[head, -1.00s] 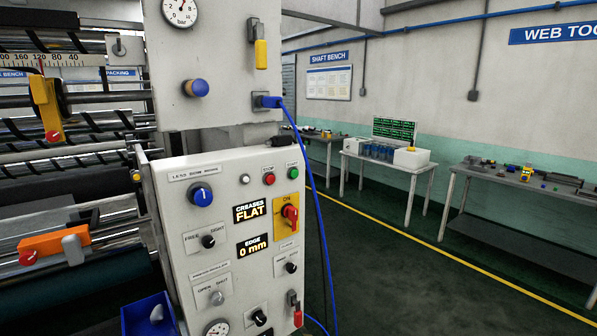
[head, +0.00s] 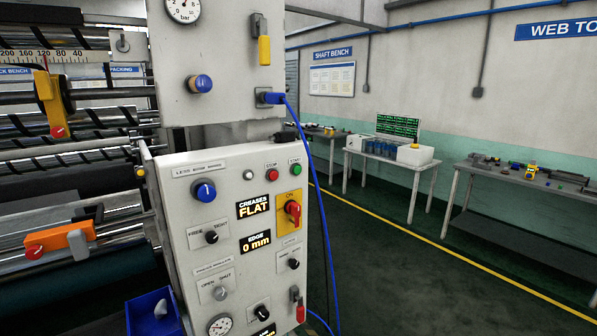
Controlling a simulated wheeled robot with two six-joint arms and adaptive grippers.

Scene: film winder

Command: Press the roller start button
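The green start button (head: 296,169) is at the upper right of the white control panel (head: 200,240), under a small label reading START. The red stop button (head: 271,175) is just left of it, and a small white button or lamp (head: 248,174) is further left. Below them are a display (head: 253,207) reading "CREASES FLAT", a display (head: 255,243) reading "EDGE 0 mm", and a red rotary switch on a yellow plate (head: 283,225) marked ON. Neither of my grippers is in view.
The winder's rollers (head: 75,150) fill the left side. A blue cable (head: 318,190) hangs from a socket down the panel's right side. A blue bin (head: 150,315) sits low at the left. Benches (head: 405,165) stand along the back wall, with open floor (head: 420,270) before them.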

